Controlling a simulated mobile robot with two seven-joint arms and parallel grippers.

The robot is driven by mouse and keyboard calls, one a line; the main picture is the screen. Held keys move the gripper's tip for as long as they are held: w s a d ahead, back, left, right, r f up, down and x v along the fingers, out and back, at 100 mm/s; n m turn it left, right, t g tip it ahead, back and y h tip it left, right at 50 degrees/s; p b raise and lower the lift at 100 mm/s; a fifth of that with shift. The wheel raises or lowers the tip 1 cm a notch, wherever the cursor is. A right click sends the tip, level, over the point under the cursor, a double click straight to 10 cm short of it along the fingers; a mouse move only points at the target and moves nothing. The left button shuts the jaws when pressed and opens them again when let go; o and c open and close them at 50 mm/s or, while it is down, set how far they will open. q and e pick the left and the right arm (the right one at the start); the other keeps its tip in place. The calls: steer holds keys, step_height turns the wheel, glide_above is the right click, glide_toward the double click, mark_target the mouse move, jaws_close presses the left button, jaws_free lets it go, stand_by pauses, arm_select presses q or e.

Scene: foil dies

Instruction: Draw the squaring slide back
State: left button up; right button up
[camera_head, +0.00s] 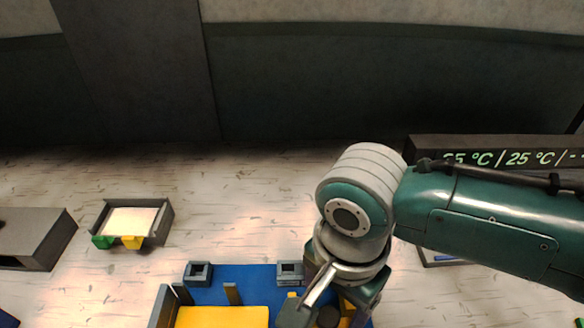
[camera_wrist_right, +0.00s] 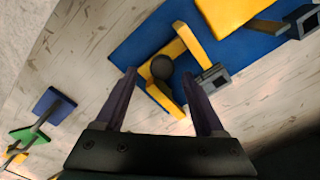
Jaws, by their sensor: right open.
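The squaring slide appears to be the yellow bracket (camera_wrist_right: 194,46) with a dark round knob (camera_wrist_right: 162,67) on the blue base (camera_wrist_right: 140,45) in the right wrist view. In the head view the dark knob (camera_head: 328,317) and bits of yellow show below my right arm, mostly hidden by it. My right gripper (camera_wrist_right: 159,75) is open, its two fingers on either side of the knob in the picture. I cannot tell how far above the knob they are. It also shows at the bottom of the head view (camera_head: 325,308). My left gripper is not in view.
A yellow plate (camera_head: 222,317) lies on the blue base beside grey posts and two grey square blocks (camera_head: 198,273). A tray (camera_head: 168,222) with a pale sheet stands at left, beside a grey box (camera_head: 35,240). A dark display (camera_head: 500,153) stands back right. Bare table lies behind the base.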

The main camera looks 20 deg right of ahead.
step_height(320, 180, up, 8)
steer(key=p, duration=0.1)
steer(key=shift+f, duration=0.1)
stand_by(0.3)
steer(key=s+a+r+n+t+y, duration=0.2)
steer(key=s+a+n, duration=0.1)
steer(key=s+n, duration=0.4)
steer(key=s+d+r+n+t+h, duration=0.1)
steer(key=s+d+r+n, duration=0.1)
steer(key=d+n, duration=0.25)
steer(key=s+d+r+n+t+h, duration=0.1)
steer(key=s+d+r+n, duration=0.15)
steer(key=d, duration=0.25)
step_height(320, 180, up, 30)
steer(key=p, duration=3.1)
steer(key=shift+w+a+f, duration=0.1)
